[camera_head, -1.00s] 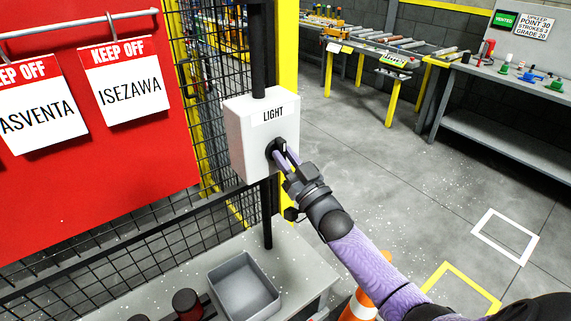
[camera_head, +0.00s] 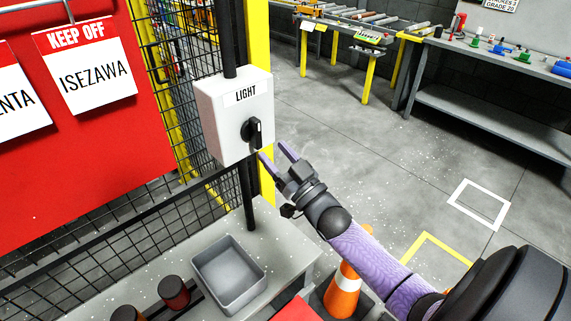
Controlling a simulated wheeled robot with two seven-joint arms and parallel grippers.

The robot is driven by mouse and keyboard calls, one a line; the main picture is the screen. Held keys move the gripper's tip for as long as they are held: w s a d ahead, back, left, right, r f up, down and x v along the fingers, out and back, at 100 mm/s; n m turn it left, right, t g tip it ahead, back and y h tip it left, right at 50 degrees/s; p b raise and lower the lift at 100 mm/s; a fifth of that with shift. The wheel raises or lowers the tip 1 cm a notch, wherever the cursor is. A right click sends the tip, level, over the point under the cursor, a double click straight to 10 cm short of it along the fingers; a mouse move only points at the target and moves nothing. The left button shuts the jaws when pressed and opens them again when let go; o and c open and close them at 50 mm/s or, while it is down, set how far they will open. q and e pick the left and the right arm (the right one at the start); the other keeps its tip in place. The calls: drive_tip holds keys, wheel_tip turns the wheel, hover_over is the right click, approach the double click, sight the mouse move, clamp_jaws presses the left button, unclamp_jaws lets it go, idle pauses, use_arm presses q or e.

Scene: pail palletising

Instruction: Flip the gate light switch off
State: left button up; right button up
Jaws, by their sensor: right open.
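The gate light switch is a white box (camera_head: 222,136) labelled LIGHT, fixed on a dark upright post. A black rotary knob (camera_head: 252,132) sits on its front face, its grip close to upright. My right gripper (camera_head: 274,151) is open and empty, just right of and below the knob. Its two purple fingers point up and left toward the box, and they appear clear of the knob. My left gripper is out of view.
A grey bench holds an empty grey bin (camera_head: 229,272) and dark red cylinders (camera_head: 173,292) below the switch. An orange cone (camera_head: 343,290) stands beside the bench. Black mesh fence and a red board (camera_head: 100,150) with KEEP OFF tags are left. Open floor lies right.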

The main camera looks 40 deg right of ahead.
drive_tip(key=v, duration=0.5)
